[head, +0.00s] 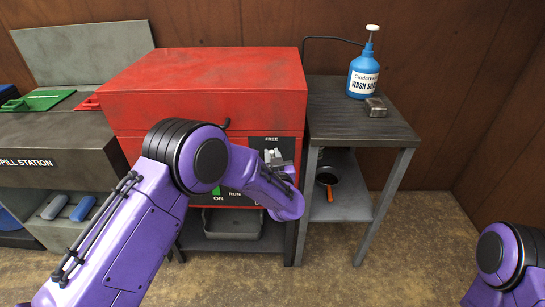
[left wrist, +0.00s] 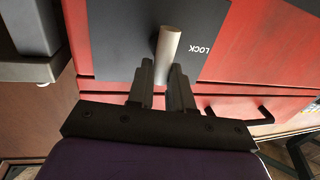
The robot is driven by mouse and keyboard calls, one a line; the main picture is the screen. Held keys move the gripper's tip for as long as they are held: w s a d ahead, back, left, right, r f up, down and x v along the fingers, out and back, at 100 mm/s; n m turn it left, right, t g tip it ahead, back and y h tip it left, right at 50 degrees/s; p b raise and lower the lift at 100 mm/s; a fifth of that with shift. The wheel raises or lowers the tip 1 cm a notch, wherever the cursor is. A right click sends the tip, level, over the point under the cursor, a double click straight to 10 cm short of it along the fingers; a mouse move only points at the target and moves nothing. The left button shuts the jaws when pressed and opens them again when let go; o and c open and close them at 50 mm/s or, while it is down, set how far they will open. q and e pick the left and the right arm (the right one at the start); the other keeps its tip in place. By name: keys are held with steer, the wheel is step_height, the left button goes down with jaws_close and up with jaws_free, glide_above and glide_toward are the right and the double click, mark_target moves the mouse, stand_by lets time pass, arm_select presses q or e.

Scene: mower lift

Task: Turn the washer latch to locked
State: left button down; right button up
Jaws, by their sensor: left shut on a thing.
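The washer (head: 205,80) is a big red cabinet with a dark panel on its front. The panel carries the words FREE, RUN and ON, with a green mark beside RUN. In the left wrist view the panel (left wrist: 210,20) shows the word LOCK, beside the latch's grey rod-like handle (left wrist: 168,42). My left gripper (left wrist: 162,70) is shut on this handle, one finger on each side. In the head view my left gripper (head: 277,158) is at the panel just under FREE, partly hidden by my purple arm. My right gripper is out of view; only part of that arm shows.
A dark side table (head: 345,125) stands right of the washer, with a blue wash soap bottle (head: 362,75) and a small metal block (head: 376,107) on top. A pan (head: 327,178) with an orange handle sits on its lower shelf. A spill station (head: 55,160) stands left.

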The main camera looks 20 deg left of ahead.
arm_select(q)
steer(key=shift+s+a+f+n+g+h+b, duration=0.15)
steer(key=shift+a+f+n+h+b, duration=0.4)
steer(key=shift+n, duration=2)
steer(key=shift+s+a+f+n+g+h+b, duration=0.15)
steer(key=shift+n+h+b, duration=0.65)
steer(key=shift+n, duration=1.8)
steer(key=shift+s+a+f+n+g+h+b, duration=0.1)
steer(key=shift+a+f+n+h+b, duration=0.45)
steer(key=shift+n, duration=2)
steer(key=shift+d+r+b, duration=0.15)
steer(key=shift+r+b, duration=0.1)
steer(key=shift+b, duration=0.1)
steer(key=c, duration=1)
jaws_free()
steer(key=shift+c, duration=0.2)
